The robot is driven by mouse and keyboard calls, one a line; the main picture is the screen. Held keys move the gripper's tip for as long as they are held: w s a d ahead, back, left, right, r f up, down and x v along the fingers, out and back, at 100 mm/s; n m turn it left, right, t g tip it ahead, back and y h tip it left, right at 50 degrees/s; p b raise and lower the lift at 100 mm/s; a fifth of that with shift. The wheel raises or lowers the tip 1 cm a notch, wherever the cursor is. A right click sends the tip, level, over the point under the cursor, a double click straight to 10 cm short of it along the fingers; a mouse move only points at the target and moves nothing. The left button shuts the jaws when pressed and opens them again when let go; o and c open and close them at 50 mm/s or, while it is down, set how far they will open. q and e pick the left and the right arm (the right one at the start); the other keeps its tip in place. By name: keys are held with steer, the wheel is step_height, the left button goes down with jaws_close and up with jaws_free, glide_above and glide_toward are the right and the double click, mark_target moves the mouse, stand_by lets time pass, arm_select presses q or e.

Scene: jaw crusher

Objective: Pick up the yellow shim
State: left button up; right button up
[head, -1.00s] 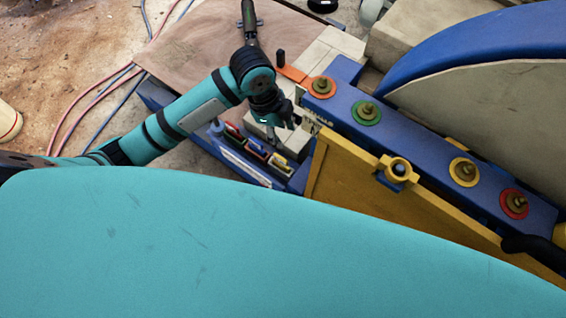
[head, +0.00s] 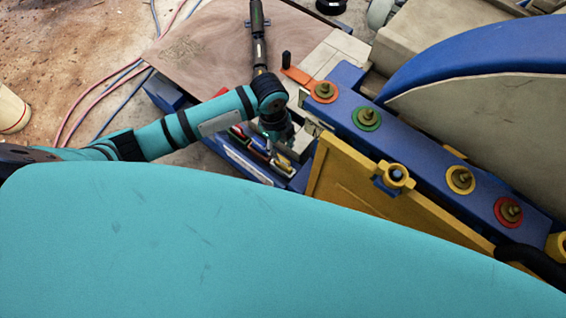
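The shims stand on edge in a small blue rack (head: 238,158) with a white label strip. A yellow shim (head: 283,165) shows at the rack's right end, small and partly hidden. Red and green edges show further left in the rack. My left gripper (head: 283,143) points down over the right part of the rack, close above the shims. Its fingertips blend into the things behind, so I cannot tell whether it is open or touches a shim. My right gripper is not in view.
A blue beam with orange, green, yellow and red washers (head: 367,118) on studs runs right of the rack. A yellow panel (head: 345,180) stands close beside the gripper. A wooden board (head: 205,45) lies behind. Hoses cross the floor at left.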

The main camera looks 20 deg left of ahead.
mark_target(283, 158)
arm_select(q)
steer(key=f, duration=0.3)
steer(key=s+d+f+p, duration=0.1)
steer(key=shift+f, duration=0.25)
steer(key=shift+d+f, duration=0.1)
steer(key=shift+f, duration=0.4)
jaws_close()
